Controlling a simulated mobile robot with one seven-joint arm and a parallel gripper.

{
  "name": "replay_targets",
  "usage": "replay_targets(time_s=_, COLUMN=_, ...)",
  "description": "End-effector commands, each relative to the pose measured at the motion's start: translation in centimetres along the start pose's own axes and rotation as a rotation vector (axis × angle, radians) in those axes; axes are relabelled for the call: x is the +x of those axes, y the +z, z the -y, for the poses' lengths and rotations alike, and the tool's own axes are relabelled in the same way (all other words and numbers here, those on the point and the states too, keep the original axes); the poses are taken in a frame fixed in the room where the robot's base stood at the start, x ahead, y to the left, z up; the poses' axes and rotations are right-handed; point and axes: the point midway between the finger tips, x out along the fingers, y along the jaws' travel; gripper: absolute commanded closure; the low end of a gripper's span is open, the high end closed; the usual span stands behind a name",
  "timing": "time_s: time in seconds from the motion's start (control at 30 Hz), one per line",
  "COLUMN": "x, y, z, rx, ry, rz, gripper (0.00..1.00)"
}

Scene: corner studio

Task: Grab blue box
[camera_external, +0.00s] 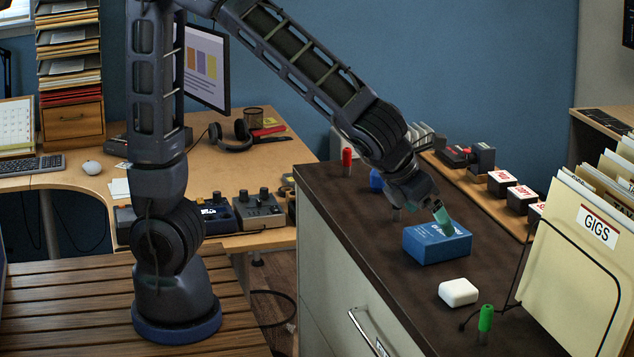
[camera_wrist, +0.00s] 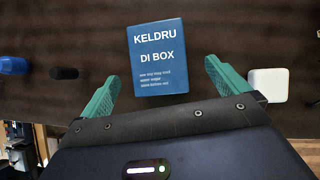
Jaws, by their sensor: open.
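The blue box (camera_external: 437,243) lies on the dark top of the cabinet in the external view. In the wrist view the blue box (camera_wrist: 158,58) shows white lettering reading KELDRU DI BOX. My gripper (camera_external: 446,222) is above the box, its green fingers pointing down toward it. In the wrist view my gripper (camera_wrist: 162,80) is open, with the two green fingers spread wide. The box lies ahead of the fingers, roughly centred between them. Nothing is held. Whether a finger touches the box cannot be told.
A white block (camera_external: 458,292) and a green-capped item (camera_external: 486,318) lie nearer on the cabinet top (camera_external: 400,290). A blue object (camera_external: 376,180) and a red-capped item (camera_external: 347,160) stand farther back. A file holder marked GIGS (camera_external: 575,265) stands at the right.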

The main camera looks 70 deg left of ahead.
Motion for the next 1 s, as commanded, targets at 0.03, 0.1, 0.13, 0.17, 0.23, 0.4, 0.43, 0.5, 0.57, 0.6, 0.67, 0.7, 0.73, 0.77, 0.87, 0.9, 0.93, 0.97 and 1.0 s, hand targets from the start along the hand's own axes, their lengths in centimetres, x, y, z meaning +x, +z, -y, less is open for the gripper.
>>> replay_targets(time_s=0.03, x=0.6, y=0.0, z=0.0, rx=0.000, ry=0.001, rz=-0.001, gripper=0.00)
replay_targets(time_s=0.1, x=1.1, y=0.0, z=-0.1, rx=-0.002, ry=0.001, rz=-0.001, gripper=0.00)
replay_targets(time_s=0.13, x=1.2, y=0.0, z=-0.1, rx=-0.002, ry=0.001, rz=-0.001, gripper=0.00)
replay_targets(time_s=0.17, x=1.3, y=0.0, z=-0.1, rx=-0.002, ry=0.001, rz=-0.001, gripper=0.00)
replay_targets(time_s=0.23, x=1.6, y=0.0, z=-0.1, rx=-0.001, ry=0.001, rz=-0.001, gripper=0.00)
replay_targets(time_s=0.4, x=3.4, y=0.0, z=-0.2, rx=-0.001, ry=0.002, rz=-0.002, gripper=0.00)
replay_targets(time_s=0.43, x=3.8, y=0.0, z=-0.2, rx=-0.001, ry=0.002, rz=-0.003, gripper=0.00)
replay_targets(time_s=0.5, x=4.8, y=0.0, z=-0.3, rx=-0.002, ry=0.002, rz=-0.002, gripper=0.00)
replay_targets(time_s=0.57, x=5.4, y=0.0, z=-0.3, rx=-0.002, ry=0.001, rz=-0.002, gripper=0.00)
replay_targets(time_s=0.6, x=5.8, y=0.0, z=-0.3, rx=-0.002, ry=0.001, rz=-0.002, gripper=0.00)
replay_targets(time_s=0.67, x=6.2, y=0.0, z=-0.3, rx=-0.002, ry=0.000, rz=-0.001, gripper=0.00)
replay_targets(time_s=0.7, x=6.4, y=0.0, z=-0.3, rx=-0.002, ry=0.000, rz=-0.001, gripper=0.00)
replay_targets(time_s=0.73, x=6.5, y=0.0, z=-0.3, rx=-0.002, ry=0.000, rz=-0.001, gripper=0.00)
replay_targets(time_s=0.77, x=6.5, y=0.0, z=-0.3, rx=-0.003, ry=0.000, rz=0.000, gripper=0.00)
replay_targets(time_s=0.87, x=6.6, y=0.1, z=-0.3, rx=-0.003, ry=0.000, rz=0.000, gripper=0.00)
replay_targets(time_s=0.9, x=6.6, y=0.1, z=-0.3, rx=-0.003, ry=0.000, rz=0.000, gripper=0.00)
replay_targets(time_s=0.93, x=6.6, y=0.1, z=-0.3, rx=-0.003, ry=0.000, rz=0.000, gripper=0.00)
replay_targets(time_s=0.97, x=6.6, y=0.1, z=-0.3, rx=-0.003, ry=0.000, rz=0.000, gripper=0.00)
replay_targets(time_s=1.0, x=6.6, y=0.1, z=-0.3, rx=-0.003, ry=0.000, rz=0.000, gripper=0.04)
